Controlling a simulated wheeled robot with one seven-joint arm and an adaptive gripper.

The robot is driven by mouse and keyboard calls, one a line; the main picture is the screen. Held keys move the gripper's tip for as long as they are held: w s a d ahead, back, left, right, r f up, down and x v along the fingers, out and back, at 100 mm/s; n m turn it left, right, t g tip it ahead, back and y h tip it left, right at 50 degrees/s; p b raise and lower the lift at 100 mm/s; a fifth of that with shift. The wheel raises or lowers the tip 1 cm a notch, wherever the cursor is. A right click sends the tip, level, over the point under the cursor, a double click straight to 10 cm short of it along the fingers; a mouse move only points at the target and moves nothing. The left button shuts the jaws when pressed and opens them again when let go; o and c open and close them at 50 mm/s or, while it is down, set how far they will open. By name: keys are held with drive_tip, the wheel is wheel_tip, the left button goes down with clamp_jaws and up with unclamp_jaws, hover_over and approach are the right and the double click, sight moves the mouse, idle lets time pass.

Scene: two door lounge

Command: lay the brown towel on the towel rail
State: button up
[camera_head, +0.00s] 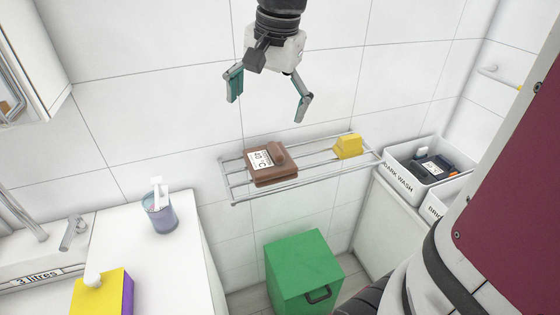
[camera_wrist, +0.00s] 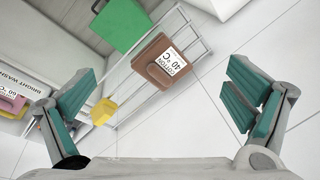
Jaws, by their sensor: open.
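The brown towel (camera_head: 271,164) is a folded block with a white label reading "40 °C" and lies flat on the left part of the metal towel rail (camera_head: 310,172). In the wrist view the towel (camera_wrist: 156,66) shows the words "COTTON 40 °C" and rests on the rail's bars (camera_wrist: 190,38). My gripper (camera_head: 268,98) is open and empty, with its fingers spread above the towel and apart from it. In the wrist view the open gripper (camera_wrist: 160,110) has its teal finger pads to the left and right of the towel.
A yellow block (camera_head: 347,146) lies on the rail's right part. A crate labelled "DARK WASH" (camera_head: 398,186) stands at right. A green bin (camera_head: 303,270) is on the floor below the rail. A cup (camera_head: 159,213) and a yellow-purple box (camera_head: 103,293) stand on the left counter.

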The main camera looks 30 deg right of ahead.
drive_tip(key=s+a+f+n+t, duration=0.1)
drive_tip(key=s+a+n, duration=0.2)
drive_tip(key=s+n, duration=0.2)
drive_tip(key=s+a+n+t, duration=0.1)
drive_tip(key=s+a+n, duration=0.2)
drive_tip(key=s, duration=0.8)
drive_tip(key=n, duration=0.2)
drive_tip(key=shift+s+f+n+t, duration=0.15)
drive_tip(key=shift+f+n+t, duration=0.15)
drive_tip(key=shift+f+n, duration=0.1)
drive_tip(key=shift+d, duration=0.1)
